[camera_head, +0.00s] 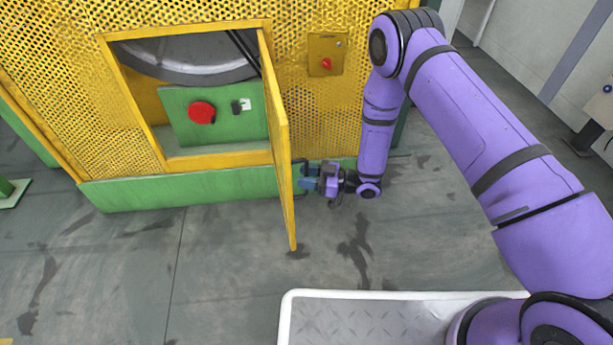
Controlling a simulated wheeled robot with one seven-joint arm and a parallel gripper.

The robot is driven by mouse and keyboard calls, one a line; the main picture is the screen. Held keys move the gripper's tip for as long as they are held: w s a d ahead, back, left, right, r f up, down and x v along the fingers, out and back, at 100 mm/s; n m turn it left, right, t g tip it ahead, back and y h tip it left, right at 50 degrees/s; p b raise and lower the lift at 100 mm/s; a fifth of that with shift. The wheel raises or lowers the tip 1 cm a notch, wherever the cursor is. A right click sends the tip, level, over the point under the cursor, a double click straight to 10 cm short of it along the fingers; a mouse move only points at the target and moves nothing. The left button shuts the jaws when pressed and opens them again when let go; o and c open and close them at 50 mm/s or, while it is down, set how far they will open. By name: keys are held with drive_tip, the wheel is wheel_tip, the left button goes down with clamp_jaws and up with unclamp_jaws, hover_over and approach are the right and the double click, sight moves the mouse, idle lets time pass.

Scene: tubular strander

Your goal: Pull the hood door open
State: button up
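The hood door (279,135) is a yellow panel hinged at the right side of a rectangular opening in the yellow perforated hood (60,70). It stands swung well out from the hood, seen nearly edge-on. My gripper (308,178) is at the right face of the door, low down, at a dark handle (299,165). The fingers are small and partly hidden, so I cannot tell whether they are closed on the handle. My purple arm reaches in from the right.
Inside the opening are a green panel with a red button (201,112) and a grey round part (190,55). A yellow box with a red knob (326,64) is right of the door. A green base (180,188) runs below the hood. The grey floor (200,260) in front is clear.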

drive_tip(key=s+d, duration=0.1)
drive_tip(key=d, duration=0.9)
drive_tip(key=shift+d, duration=0.35)
